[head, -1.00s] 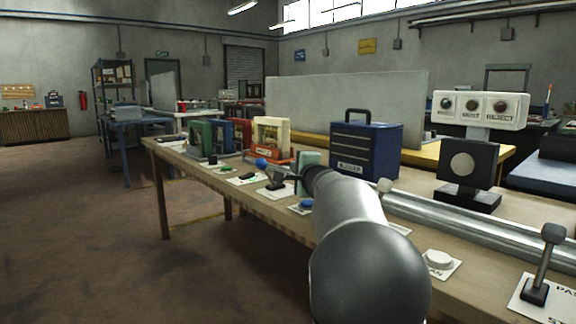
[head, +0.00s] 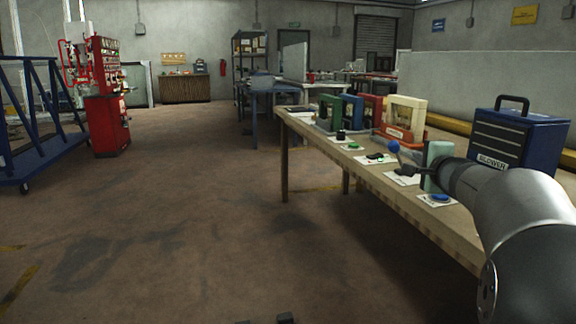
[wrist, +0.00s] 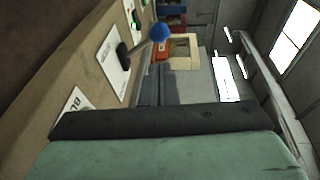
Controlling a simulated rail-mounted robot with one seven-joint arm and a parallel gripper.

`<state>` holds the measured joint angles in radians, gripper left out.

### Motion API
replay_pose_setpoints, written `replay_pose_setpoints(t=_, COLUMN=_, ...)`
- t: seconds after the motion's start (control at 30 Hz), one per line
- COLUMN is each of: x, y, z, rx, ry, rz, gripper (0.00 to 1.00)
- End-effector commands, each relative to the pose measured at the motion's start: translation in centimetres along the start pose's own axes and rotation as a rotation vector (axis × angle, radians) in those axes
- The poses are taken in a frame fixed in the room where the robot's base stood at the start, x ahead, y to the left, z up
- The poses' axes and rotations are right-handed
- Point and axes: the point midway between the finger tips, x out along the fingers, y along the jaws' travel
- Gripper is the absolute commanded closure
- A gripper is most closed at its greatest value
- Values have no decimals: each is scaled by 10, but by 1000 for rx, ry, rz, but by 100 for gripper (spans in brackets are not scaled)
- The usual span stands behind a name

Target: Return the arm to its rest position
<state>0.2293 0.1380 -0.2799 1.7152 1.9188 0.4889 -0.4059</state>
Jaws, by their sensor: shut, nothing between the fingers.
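My arm (head: 515,205) reaches in from the lower right of the head view, over the bench. In the wrist view my gripper's dark fingers (wrist: 157,85) lie side by side, shut and empty. They point along the bench toward a lever with a blue ball knob (wrist: 160,32), also in the head view (head: 394,147). A green surface with a dark edge fills the bottom of the wrist view.
The bench (head: 400,198) carries labelled cards with buttons, a blue button (head: 440,197), several coloured frames and a blue toolbox (head: 520,140). A red cabinet (head: 107,120) and a blue rack (head: 40,125) stand at the left. The floor between is clear.

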Motion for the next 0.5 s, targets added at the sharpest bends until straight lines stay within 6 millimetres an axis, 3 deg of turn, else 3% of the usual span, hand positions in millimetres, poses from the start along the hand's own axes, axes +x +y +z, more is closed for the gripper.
replay_pose_setpoints(t=0.03, x=-11, y=-27, z=26, rx=-46, ry=-64, rz=39, gripper=100)
replay_pose_setpoints(t=0.07, x=-17, y=-31, z=44, rx=-79, ry=-109, rz=67, gripper=100)
replay_pose_setpoints(t=0.17, x=-45, y=-37, z=100, rx=-199, ry=-266, rz=174, gripper=100)
replay_pose_setpoints(t=0.3, x=-99, y=-34, z=169, rx=-377, ry=-491, rz=334, gripper=100)
replay_pose_setpoints(t=0.4, x=-147, y=-29, z=206, rx=-515, ry=-647, rz=453, gripper=100)
replay_pose_setpoints(t=0.5, x=-202, y=-24, z=232, rx=-663, ry=-795, rz=577, gripper=100)
